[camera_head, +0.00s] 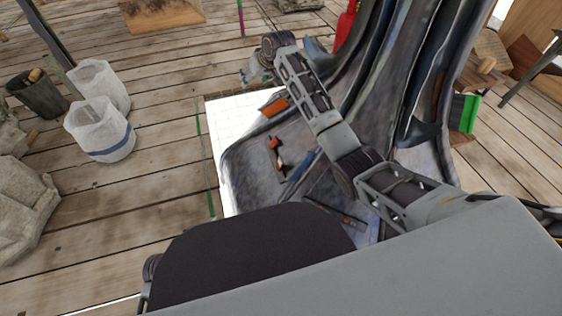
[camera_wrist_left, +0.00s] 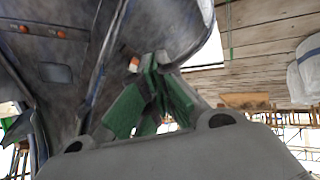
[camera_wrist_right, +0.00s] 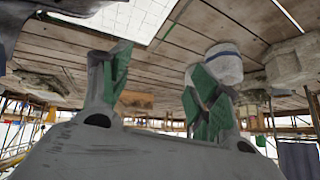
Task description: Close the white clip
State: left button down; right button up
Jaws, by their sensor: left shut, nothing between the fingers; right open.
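I cannot clearly make out a white clip in any view. A small red and white piece (camera_head: 278,152) lies on the dark grey moulded panel (camera_head: 245,160) in the head view; its exact form is too small to tell. In the left wrist view, a small orange and white piece (camera_wrist_left: 134,64) shows just beyond the fingers. My left gripper (camera_wrist_left: 156,62) is shut and empty, below the dark panel in that picture. My right gripper (camera_wrist_right: 160,85) is open and empty in the right wrist view; in the head view (camera_head: 256,70) it is above the floor beyond the panel.
An orange block (camera_head: 274,106) lies on the panel's far part, near my right arm. White buckets (camera_head: 100,140) and a dark bucket (camera_head: 38,98) stand on the plank floor at left. Grey rocks (camera_head: 25,210) lie at far left. Floor between buckets and panel is clear.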

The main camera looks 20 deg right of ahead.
jog(key=d+f+m+g, duration=0.2)
jog(key=d+f+m, duration=0.5)
jog(key=d+f, duration=0.35)
pick_arm(q)
jog(key=s+a+r+g+y, duration=0.1)
jog(key=s+a+g+y, duration=0.1)
jog(key=s+a+g, duration=0.2)
jog(key=shift+s+a+r+m+y, duration=0.3)
jog(key=shift+s+r+y, duration=0.1)
jog(key=shift+s, duration=0.8)
pick_arm(e)
jog(key=s+f+m+g, duration=0.2)
jog(key=s+f+m, duration=0.3)
jog(key=f, duration=0.3)
jog(key=s+d+f+m+g+y, duration=0.1)
jog(key=s+f+m+g, duration=0.2)
jog(key=s+f+m, duration=0.3)
jog(key=shift+s+d+f+m, duration=0.2)
jog(key=shift+d+f+m, duration=0.1)
jog(key=shift+f+m, duration=0.65)
pick_arm(q)
jog(key=shift+f, duration=0.1)
pick_arm(e)
jog(key=shift+f, duration=0.1)
